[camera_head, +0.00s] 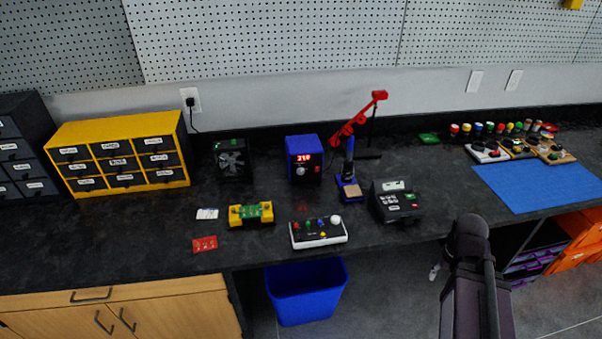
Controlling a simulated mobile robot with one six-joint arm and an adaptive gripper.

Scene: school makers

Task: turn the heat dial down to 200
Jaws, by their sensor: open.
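A blue soldering station (291,145) stands on the dark worktop near the back. Its front has a lit red display (303,157), which seems to start with a 3; the other digits are too small to read surely. Below the display is a small pale round heat dial (301,170); its pointer is too small to make out. A soldering iron stand (350,188) with a blue iron is just right of the station. Part of my dark arm rises at the lower right, in front of the worktop and well away from the dial. No gripper fingers show.
A black fan (232,160) stands left of the station. A button box (318,232), a green board in a yellow holder (251,213) and a black keypad device (396,201) lie in front. A red arm (357,122) leans behind. A blue bin (306,291) stands below.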

